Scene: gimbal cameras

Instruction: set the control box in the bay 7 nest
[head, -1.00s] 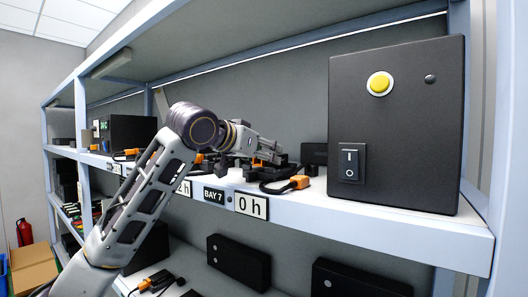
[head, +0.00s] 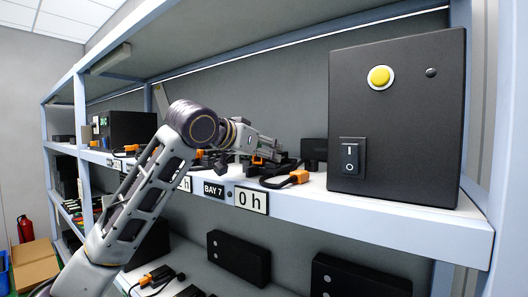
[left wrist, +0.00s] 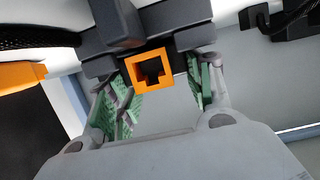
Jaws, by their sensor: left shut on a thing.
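My left gripper (head: 272,155) reaches over the shelf just behind the BAY 7 label (head: 213,190). In the left wrist view the gripper (left wrist: 165,105) has green-padded fingers on either side of a dark block (left wrist: 120,30) with an orange square socket (left wrist: 153,71). The gripper is shut on this dark block, which I take for the control box. In the head view the block is mostly hidden by the fingers and blends with dark parts (head: 288,165) on the shelf. I cannot tell whether it is seated in the nest there. My right gripper is not in view.
A large black box (head: 400,110) with a yellow button and rocker switch stands at the right. An orange plug (head: 298,177) on a black cable lies at the shelf's front edge, above the "0 h" label (head: 251,200). More dark boxes (head: 238,257) sit on the lower shelf.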

